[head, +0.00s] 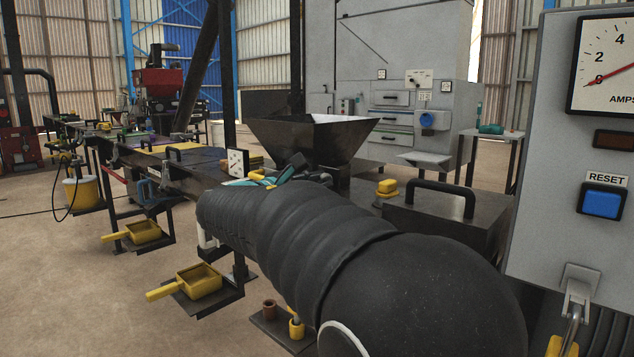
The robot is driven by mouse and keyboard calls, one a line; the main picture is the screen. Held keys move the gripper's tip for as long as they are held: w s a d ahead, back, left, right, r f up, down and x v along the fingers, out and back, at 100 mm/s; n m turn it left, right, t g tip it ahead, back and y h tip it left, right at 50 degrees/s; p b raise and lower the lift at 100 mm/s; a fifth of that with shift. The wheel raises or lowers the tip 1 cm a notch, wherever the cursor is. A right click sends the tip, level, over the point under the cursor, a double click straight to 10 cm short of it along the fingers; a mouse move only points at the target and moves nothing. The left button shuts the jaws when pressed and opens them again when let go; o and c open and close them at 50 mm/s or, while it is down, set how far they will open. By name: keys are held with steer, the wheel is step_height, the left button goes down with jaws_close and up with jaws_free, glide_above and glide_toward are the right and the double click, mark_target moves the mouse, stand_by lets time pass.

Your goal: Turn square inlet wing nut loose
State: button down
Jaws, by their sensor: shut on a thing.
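The square inlet is a dark metal hopper (318,140) with a wide, open square top, standing on the press in the middle of the head view. My gripper (290,172) is at the left side of the hopper's base, mostly hidden behind my thick black arm. Only dark parts of it show, with small teal and yellow pieces beside them. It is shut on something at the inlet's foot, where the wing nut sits. The wing nut itself and the fingertips cannot be made out from here.
A dark box with a black handle (441,197) and a yellow knob (387,187) stand right of the hopper. A grey control panel (550,150) with a blue reset button (602,201) is close on the right. Yellow pans (199,281) sit low at left. Open floor lies left.

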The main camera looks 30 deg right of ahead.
stand_by(0.3)
steer(key=c, duration=1.2)
jaws_free()
steer(key=shift+c, duration=0.2)
steer(key=v, duration=1.2)
